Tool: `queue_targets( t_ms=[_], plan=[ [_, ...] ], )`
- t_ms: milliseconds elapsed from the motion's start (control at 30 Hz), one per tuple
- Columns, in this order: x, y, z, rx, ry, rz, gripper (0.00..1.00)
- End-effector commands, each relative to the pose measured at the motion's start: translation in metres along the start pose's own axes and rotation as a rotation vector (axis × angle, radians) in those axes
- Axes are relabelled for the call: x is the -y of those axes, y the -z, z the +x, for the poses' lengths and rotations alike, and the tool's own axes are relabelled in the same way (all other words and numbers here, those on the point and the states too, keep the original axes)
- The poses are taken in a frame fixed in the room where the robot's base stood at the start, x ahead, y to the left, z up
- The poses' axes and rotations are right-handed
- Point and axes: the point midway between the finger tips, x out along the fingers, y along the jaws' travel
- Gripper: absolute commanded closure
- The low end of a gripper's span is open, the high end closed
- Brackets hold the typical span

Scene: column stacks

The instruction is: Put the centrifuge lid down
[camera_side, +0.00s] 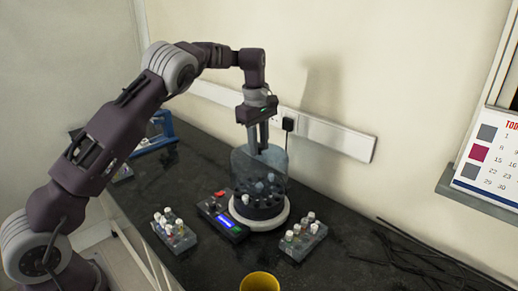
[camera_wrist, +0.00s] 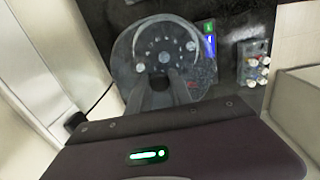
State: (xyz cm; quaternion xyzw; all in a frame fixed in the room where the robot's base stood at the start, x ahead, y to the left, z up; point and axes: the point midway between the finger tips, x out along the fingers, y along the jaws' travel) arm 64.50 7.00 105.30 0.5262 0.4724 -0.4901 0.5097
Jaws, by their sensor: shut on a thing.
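The centrifuge lid is a clear, greyish dome (camera_side: 244,168), and it shows as a round see-through disc in the wrist view (camera_wrist: 127,55). My gripper (camera_side: 259,150) points down from above and is shut on the top of the lid; its fingers also show in the wrist view (camera_wrist: 162,90). The centrifuge (camera_side: 262,222) has a pale round base and a dark rotor holding several tubes. The lid is over the rotor, roughly upright. I cannot tell whether its lower rim touches the base.
A control box (camera_side: 224,220) with a blue screen adjoins the centrifuge. Tube racks stand left (camera_side: 176,236) and right (camera_side: 302,240) of it. A yellow cup (camera_side: 260,282) is in front. Black cables (camera_side: 420,250) lie at the right, a blue rack (camera_side: 158,128) at the back left.

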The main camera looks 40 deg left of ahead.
Motion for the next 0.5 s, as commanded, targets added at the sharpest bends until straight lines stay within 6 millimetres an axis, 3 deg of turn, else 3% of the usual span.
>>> queue_targets(
  t_ms=[267,500],
  plan=[
    [-0.001,0.000,-0.004,0.000,-0.002,0.000,1.00],
    [-0.005,0.001,-0.050,-0.002,-0.005,0.001,1.00]
  ],
)
